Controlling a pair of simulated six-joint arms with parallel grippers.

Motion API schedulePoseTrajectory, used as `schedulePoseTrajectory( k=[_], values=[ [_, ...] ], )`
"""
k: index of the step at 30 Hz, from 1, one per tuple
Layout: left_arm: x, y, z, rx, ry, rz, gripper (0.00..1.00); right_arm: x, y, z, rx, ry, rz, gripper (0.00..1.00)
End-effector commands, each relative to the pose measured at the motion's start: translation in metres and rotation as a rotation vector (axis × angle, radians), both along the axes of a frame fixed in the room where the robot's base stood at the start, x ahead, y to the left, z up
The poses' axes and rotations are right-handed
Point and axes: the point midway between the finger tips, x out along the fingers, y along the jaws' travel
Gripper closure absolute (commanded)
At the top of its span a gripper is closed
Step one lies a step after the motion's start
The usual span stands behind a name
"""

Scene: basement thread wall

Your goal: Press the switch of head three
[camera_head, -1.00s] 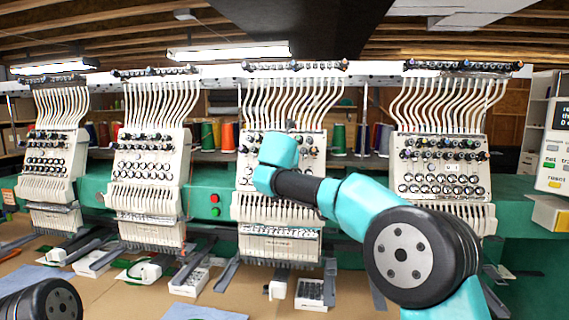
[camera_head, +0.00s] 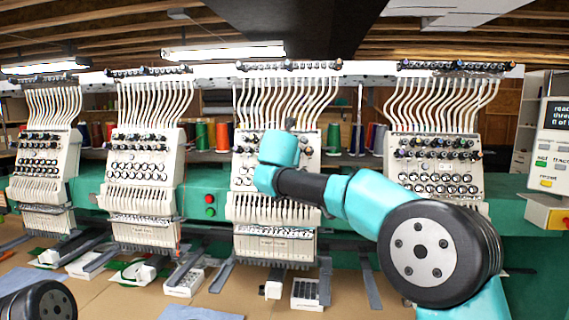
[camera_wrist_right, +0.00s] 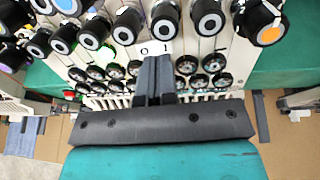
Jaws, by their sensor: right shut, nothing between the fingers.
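Head three (camera_head: 272,209) is the third cream machine head from the left, with knobs and thread tubes. My right arm reaches across its front. In the head view the right gripper is mostly hidden behind my own wrist; only a small dark tip shows. In the right wrist view the right gripper (camera_wrist_right: 154,62) is shut and empty, its fingertips at the lower edge of a white "0 1" label (camera_wrist_right: 156,46) between knob rows. The switch itself is not clearly visible; the fingers cover that spot. I cannot tell whether they touch it. My left gripper is out of view.
Other heads stand left (camera_head: 146,165) and right (camera_head: 436,160) of head three. A control panel (camera_head: 556,150) is at far right. Large round knobs (camera_wrist_right: 172,18) crowd the fingers.

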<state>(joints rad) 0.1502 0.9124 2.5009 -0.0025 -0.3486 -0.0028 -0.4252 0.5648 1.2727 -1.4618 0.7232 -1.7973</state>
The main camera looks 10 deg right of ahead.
Motion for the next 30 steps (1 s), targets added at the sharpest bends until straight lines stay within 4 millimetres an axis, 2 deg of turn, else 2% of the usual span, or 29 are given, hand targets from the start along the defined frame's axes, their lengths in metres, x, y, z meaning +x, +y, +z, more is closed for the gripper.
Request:
schedulePoseTrajectory(
  k=[18, 23, 30],
  values=[
    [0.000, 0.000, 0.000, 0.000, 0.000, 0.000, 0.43, -0.100, 0.021, 0.039, 0.001, -0.001, 0.006, 1.00],
    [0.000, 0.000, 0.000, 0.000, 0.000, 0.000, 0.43, -0.113, 0.022, 0.044, 0.000, 0.000, 0.005, 1.00],
    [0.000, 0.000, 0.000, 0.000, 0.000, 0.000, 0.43, -0.115, 0.022, 0.044, 0.000, 0.000, 0.005, 1.00]
  ],
)
